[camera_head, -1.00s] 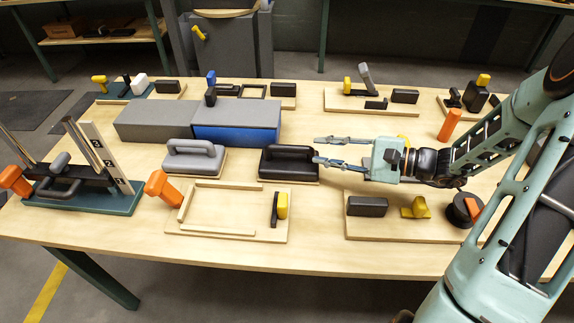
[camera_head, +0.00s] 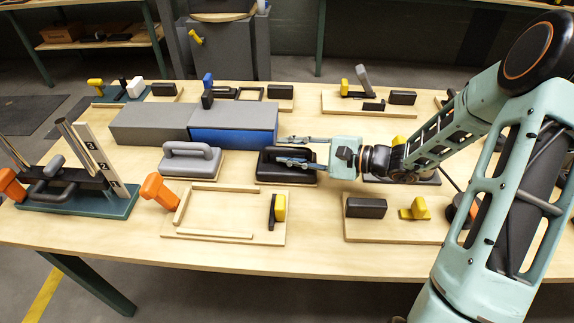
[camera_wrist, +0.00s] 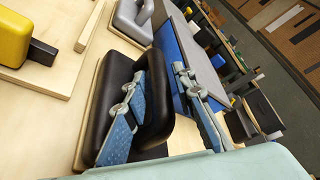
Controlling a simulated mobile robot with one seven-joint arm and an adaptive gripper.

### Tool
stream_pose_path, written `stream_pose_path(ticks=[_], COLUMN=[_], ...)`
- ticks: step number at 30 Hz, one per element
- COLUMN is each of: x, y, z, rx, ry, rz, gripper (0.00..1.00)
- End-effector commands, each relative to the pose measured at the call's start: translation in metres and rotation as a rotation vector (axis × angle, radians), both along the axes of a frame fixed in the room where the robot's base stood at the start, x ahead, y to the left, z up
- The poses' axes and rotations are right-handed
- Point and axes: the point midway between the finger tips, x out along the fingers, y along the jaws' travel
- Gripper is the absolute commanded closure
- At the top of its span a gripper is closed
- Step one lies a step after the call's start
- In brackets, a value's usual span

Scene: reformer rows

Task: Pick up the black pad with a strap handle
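The black pad with a strap handle (camera_head: 270,172) lies flat on the table near its middle, on a thin wooden base. Its raised handle shows in the wrist view (camera_wrist: 181,135), between my two fingers. My gripper (camera_head: 282,150) has come in from the right and is level with the handle. In the wrist view my gripper (camera_wrist: 166,66) has its fingers apart, one on each side of the handle, with a gap visible on the right side. The near finger hides part of the handle and pad; contact there cannot be told.
A grey handled pad (camera_head: 190,165) stands close on the left. A grey and blue block (camera_head: 235,125) stands just behind the black pad. A wooden frame board (camera_head: 215,238) with a yellow-black piece lies in front. An orange-handled clamp stand (camera_head: 80,200) is at the left.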

Motion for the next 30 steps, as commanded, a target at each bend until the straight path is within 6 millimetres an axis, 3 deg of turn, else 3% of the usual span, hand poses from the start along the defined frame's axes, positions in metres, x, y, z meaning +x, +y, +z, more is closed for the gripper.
stream_pose_path(ticks=[6, 23, 30], x=[0.0, 0.0, 0.0], y=[0.0, 0.0, 0.0], z=[0.0, 0.004, 0.032], rx=[0.0, 0.0, -0.002], ry=[0.0, -0.002, -0.005], rz=[0.0, 0.0, 0.001], gripper=[1.0, 1.0, 1.0])
